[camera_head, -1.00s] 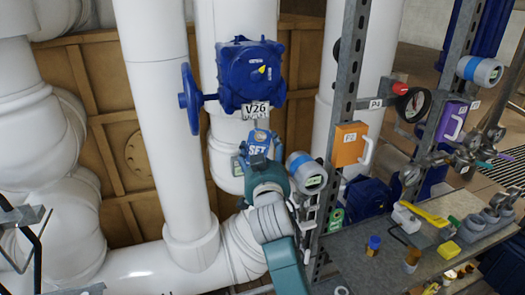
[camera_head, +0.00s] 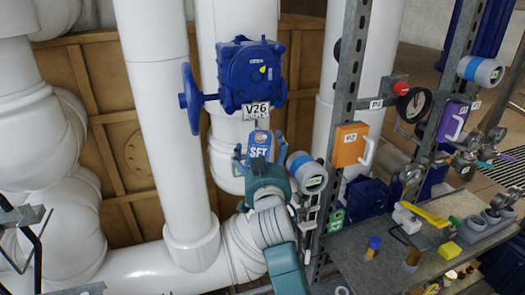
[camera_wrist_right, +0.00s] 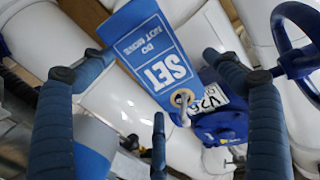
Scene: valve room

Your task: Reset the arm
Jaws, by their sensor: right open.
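A blue tag (camera_head: 259,144) marked "SET" hangs below the white "V26" plate (camera_head: 257,111) under the blue valve actuator (camera_head: 248,72). My right gripper (camera_head: 260,156) is just below and around the tag, its blue fingers spread to both sides. In the right wrist view the tag (camera_wrist_right: 152,52) reads "SET DO NOT MOVE" and has a grommet with a ring. It lies between the open fingers, with visible gaps to them. The V26 plate (camera_wrist_right: 213,97) shows behind. My left gripper is not seen.
A blue handwheel (camera_head: 191,99) juts left of the actuator. A grey-blue gauge (camera_head: 307,172) and a metal post (camera_head: 345,90) with an orange box (camera_head: 350,144) stand close on the right. A cluttered metal bench (camera_head: 365,263) is at lower right. White pipes (camera_head: 160,100) surround the valve.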

